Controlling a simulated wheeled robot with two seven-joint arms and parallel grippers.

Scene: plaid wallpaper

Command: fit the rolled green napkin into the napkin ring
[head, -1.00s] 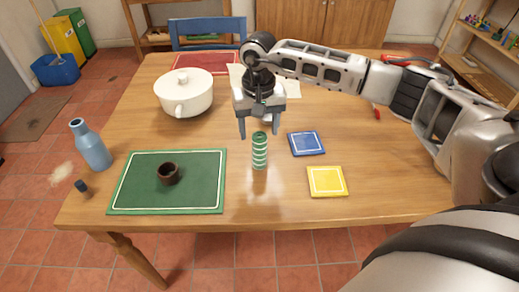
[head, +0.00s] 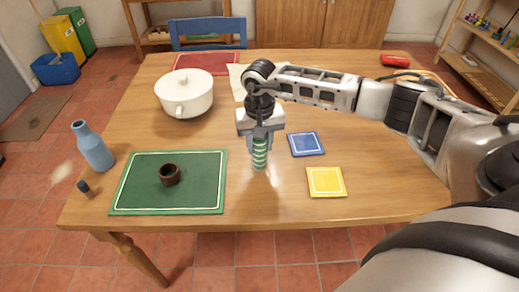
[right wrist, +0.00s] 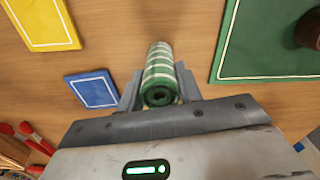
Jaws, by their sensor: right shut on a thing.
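The rolled green napkin (head: 260,156), with white stripes, stands upright on the table. My right gripper (head: 260,144) is above it with its fingers down and shut on its upper part. In the right wrist view the napkin (right wrist: 160,75) sits between the two fingers, its rolled end facing the camera. The dark brown napkin ring (head: 169,174) rests on the green placemat (head: 206,195), to the left of the napkin and apart from it. My left gripper is not in view.
A blue coaster (head: 306,144) and a yellow coaster (head: 326,182) lie right of the napkin. Table between napkin and placemat is clear.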

